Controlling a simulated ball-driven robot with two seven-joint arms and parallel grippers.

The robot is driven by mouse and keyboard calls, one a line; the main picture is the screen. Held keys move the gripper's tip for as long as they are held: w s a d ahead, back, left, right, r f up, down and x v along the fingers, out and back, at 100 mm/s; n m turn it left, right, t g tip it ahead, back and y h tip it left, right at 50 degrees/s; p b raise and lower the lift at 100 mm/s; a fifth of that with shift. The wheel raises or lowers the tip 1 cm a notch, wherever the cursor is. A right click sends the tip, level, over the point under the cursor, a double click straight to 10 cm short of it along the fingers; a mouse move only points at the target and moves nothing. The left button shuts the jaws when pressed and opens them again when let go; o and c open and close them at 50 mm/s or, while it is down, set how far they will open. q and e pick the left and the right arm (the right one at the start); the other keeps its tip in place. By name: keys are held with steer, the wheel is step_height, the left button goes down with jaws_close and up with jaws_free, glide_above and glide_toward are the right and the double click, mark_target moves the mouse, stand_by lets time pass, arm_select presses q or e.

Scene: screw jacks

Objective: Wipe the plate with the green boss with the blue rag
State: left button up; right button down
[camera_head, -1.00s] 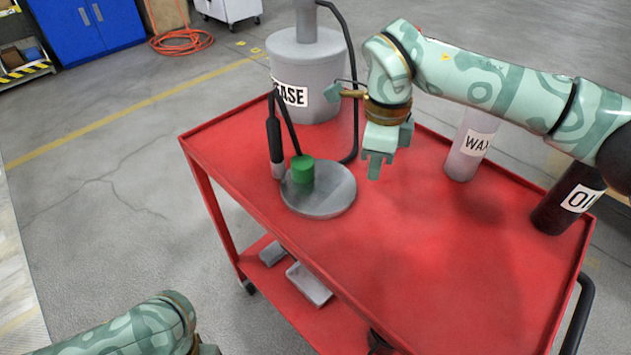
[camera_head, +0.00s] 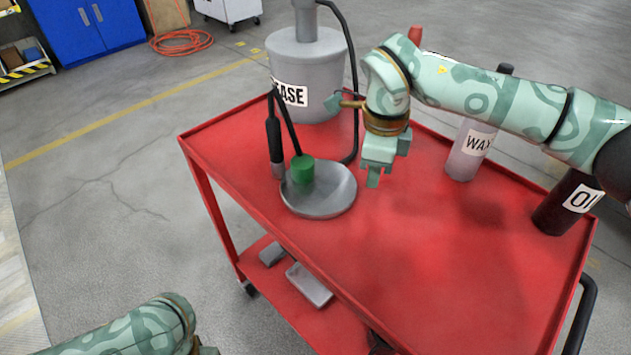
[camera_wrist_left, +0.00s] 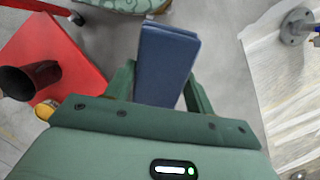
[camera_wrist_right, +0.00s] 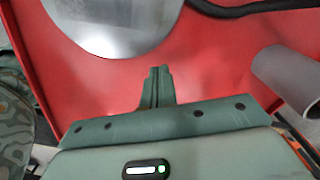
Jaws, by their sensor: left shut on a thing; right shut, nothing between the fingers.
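The round grey plate (camera_head: 330,195) lies on the red cart top, with the green boss (camera_head: 302,170) standing up at its left side. The plate's edge also shows in the right wrist view (camera_wrist_right: 115,22). My right gripper (camera_head: 373,180) is shut and empty above the cart, just right of the plate and apart from it. It shows in the right wrist view too (camera_wrist_right: 158,75). The blue rag (camera_wrist_left: 165,62) is a folded block between the fingers of my left gripper (camera_wrist_left: 160,85), which is shut on it. In the head view the left gripper and rag are out of frame.
A grey grease bucket (camera_head: 315,65) with a black hose and nozzle (camera_head: 275,145) stands behind the plate. A wax bottle (camera_head: 468,148) and a dark oil bottle (camera_head: 566,205) stand at the right. The front middle of the cart top (camera_head: 420,270) is clear.

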arm_select(q)
steer(key=shift+f, duration=0.15)
arm_select(e)
steer(key=shift+f, duration=0.55)
